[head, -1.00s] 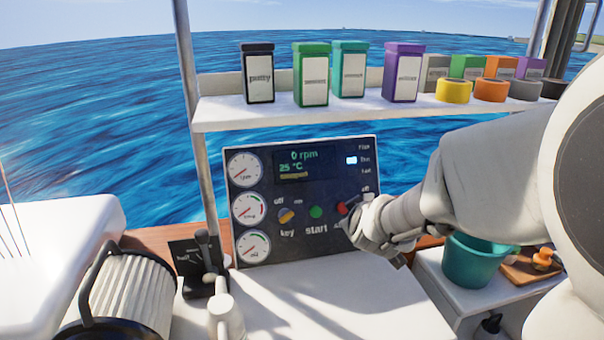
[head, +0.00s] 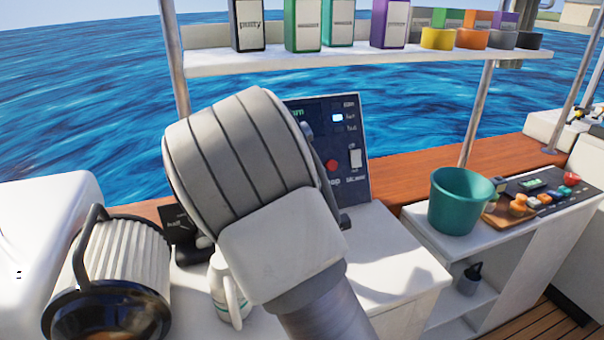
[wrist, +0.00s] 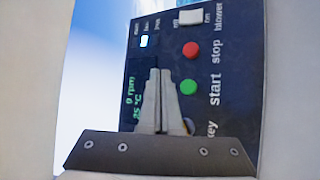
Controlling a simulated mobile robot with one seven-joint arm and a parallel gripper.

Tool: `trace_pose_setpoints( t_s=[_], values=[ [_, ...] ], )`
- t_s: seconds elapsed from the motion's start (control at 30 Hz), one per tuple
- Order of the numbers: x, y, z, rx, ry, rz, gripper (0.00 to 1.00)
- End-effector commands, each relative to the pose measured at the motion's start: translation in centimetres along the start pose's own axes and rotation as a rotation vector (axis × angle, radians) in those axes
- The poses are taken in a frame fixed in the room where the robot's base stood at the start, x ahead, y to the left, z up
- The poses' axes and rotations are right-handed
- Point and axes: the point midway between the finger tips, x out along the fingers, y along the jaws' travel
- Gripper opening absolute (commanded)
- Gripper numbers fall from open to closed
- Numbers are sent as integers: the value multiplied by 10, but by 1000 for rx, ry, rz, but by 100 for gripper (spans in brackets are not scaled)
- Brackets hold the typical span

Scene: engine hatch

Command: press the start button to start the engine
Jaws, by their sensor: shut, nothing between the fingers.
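The engine panel (head: 352,140) stands upright behind the white counter; my arm covers its left and middle parts in the head view. In the wrist view the green start button (wrist: 188,87) shows just right of my gripper (wrist: 160,74), with the word "start" beside it. The red stop button (wrist: 191,49) is above it in that view and also shows in the head view (head: 332,166). My gripper's fingers are together and empty, in front of the panel; whether they touch it I cannot tell. The key switch is mostly hidden behind the fingers.
A blower switch (wrist: 190,17) sits beyond the stop button. A shelf (head: 300,64) with several containers and tape rolls runs above the panel. A teal bucket (head: 458,200) stands to the right.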

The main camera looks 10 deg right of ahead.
Motion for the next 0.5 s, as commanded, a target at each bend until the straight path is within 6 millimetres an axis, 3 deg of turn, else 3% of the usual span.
trace_pose_setpoints(
  t_s=[0.3, 0.5],
  values=[
    [1, -1, -1, 2, 0, -1, 0],
    [14, -13, -9, 3, -1, 0, 0]
  ],
)
